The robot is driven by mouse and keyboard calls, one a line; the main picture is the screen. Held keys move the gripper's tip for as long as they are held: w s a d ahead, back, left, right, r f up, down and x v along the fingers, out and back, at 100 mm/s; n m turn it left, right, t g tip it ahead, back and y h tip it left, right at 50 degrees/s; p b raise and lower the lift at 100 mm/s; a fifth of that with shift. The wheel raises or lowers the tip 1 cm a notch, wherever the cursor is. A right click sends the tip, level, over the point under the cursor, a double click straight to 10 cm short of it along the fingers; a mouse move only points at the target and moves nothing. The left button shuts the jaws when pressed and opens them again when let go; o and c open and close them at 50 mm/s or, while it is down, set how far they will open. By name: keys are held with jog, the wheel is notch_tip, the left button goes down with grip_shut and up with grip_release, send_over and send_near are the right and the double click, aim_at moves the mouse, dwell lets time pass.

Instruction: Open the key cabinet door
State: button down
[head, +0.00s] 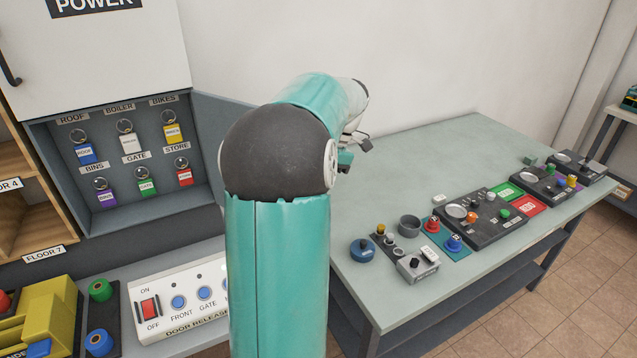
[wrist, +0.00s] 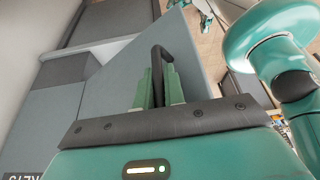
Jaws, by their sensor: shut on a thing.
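The key cabinet (head: 75,220) stands at the left in the head view, with its inside in plain sight. Its grey door (head: 210,125) is swung out to the right, and its outer part is hidden behind my arm. In the wrist view the door (wrist: 115,85) fills much of the middle. My gripper (wrist: 158,82) is shut on the black door handle (wrist: 157,56), with its green fingers on either side of the bar. In the head view the handle and the fingers' grip on it are hidden by my arm.
Several tagged keys (head: 133,145) hang inside the cabinet. A white door release panel (head: 180,297) lies below it. A grey-green table (head: 440,150) with control boxes (head: 480,215) stands to the right. A white power cabinet (head: 100,60) is above the keys.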

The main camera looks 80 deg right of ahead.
jog(key=shift+s, duration=0.45)
jog(key=c, duration=1.5)
grip_release()
jog(key=shift+s+a, duration=0.1)
jog(key=shift+w, duration=0.35)
jog(key=v, duration=1.3)
jog(key=shift+r, duration=0.4)
